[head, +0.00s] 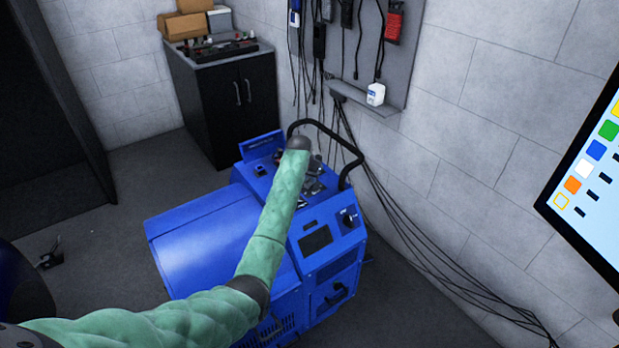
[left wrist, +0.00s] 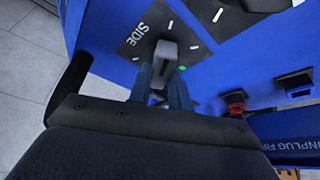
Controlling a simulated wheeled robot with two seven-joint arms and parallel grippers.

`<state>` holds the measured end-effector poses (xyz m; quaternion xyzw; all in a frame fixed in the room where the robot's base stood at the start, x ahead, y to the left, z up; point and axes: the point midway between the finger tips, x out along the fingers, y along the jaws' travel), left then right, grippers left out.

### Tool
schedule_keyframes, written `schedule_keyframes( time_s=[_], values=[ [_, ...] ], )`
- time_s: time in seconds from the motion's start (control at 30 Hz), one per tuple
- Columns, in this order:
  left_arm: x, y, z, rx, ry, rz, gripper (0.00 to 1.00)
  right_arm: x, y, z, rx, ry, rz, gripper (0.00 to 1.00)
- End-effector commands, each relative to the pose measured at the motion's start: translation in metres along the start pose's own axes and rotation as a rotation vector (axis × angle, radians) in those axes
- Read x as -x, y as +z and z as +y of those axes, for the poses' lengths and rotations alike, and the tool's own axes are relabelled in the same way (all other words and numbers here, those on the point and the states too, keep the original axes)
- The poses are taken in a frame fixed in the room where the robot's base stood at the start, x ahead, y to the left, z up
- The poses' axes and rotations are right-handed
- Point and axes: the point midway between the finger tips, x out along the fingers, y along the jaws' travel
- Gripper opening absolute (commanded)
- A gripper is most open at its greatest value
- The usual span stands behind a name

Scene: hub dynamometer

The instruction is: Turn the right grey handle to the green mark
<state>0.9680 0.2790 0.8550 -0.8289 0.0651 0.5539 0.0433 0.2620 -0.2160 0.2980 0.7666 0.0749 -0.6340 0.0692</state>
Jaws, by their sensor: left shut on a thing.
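A grey handle (left wrist: 166,60) stands on a dark plate (left wrist: 140,40) lettered "SIDE" with white tick marks in the left wrist view. The green mark (left wrist: 182,68) shows on the plate just right of the handle. My left gripper (left wrist: 164,88) is shut on the grey handle, one finger on each side of it. In the head view my green-sleeved left arm reaches over the top panel of the blue machine (head: 200,235) and hides its gripper and much of the handle area. I cannot tell the handle's exact angle against the mark. My right gripper is out of view.
A black tube rail (head: 335,138) arches over the machine's back right. A red button (left wrist: 236,100) sits near the gripper in the left wrist view. Cables hang along the wall on the right. A black cabinet (head: 215,110) stands behind, and a screen (head: 590,180) is at the right edge.

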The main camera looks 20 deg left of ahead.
Motion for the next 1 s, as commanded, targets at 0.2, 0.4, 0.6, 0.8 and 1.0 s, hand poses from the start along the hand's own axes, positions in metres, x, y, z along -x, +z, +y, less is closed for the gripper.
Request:
schedule_keyframes(
  time_s=[0.2, 0.4, 0.6, 0.8, 1.0],
  values=[
    [0.001, 0.000, -0.002, -0.082, 0.033, -0.002, 0.00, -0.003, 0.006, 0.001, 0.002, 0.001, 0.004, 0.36],
    [0.002, -0.001, -0.004, -0.226, 0.091, -0.001, 0.00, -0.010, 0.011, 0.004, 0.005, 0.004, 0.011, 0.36],
    [0.000, -0.001, -0.005, -0.401, 0.163, -0.002, 0.00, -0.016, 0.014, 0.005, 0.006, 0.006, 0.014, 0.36],
    [-0.002, -0.001, -0.005, -0.577, 0.236, -0.001, 0.00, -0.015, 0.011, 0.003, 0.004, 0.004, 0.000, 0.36],
    [-0.003, -0.002, -0.006, -0.752, 0.309, 0.000, 0.00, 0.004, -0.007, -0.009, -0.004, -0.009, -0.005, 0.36]
  ],
)
